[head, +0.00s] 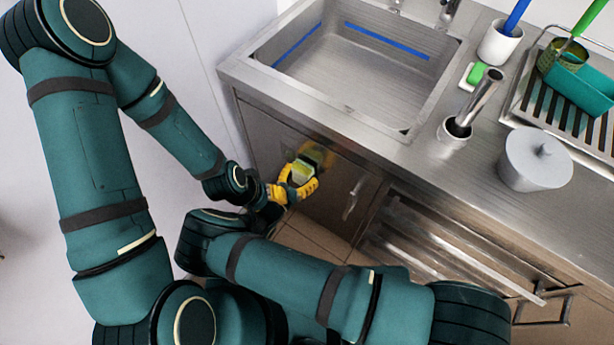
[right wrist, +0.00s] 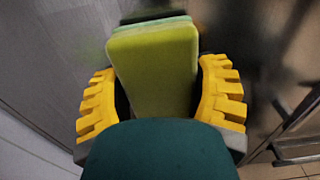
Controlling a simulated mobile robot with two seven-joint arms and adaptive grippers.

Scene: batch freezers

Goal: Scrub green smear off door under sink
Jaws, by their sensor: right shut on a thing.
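In the head view, the steel door (head: 337,205) under the sink stands shut, with its handle (head: 354,199) at the right. My right gripper (head: 303,178), with yellow toothed fingers, is shut on a yellow-green sponge (head: 303,170) close to the door's upper middle. The right wrist view shows the sponge (right wrist: 155,70) upright between both fingers (right wrist: 155,100), its far face at or near the metal. A dull yellowish patch (head: 322,154) shows beside the sponge; I cannot tell smear from reflection.
The sink (head: 352,70) is above the door. A drawer or rack front (head: 440,245) with bars lies to the right. The counter holds a cup (head: 500,43), a lidded grey pot (head: 535,160) and a drying rack (head: 560,110). Tiled floor (head: 312,240) shows below.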

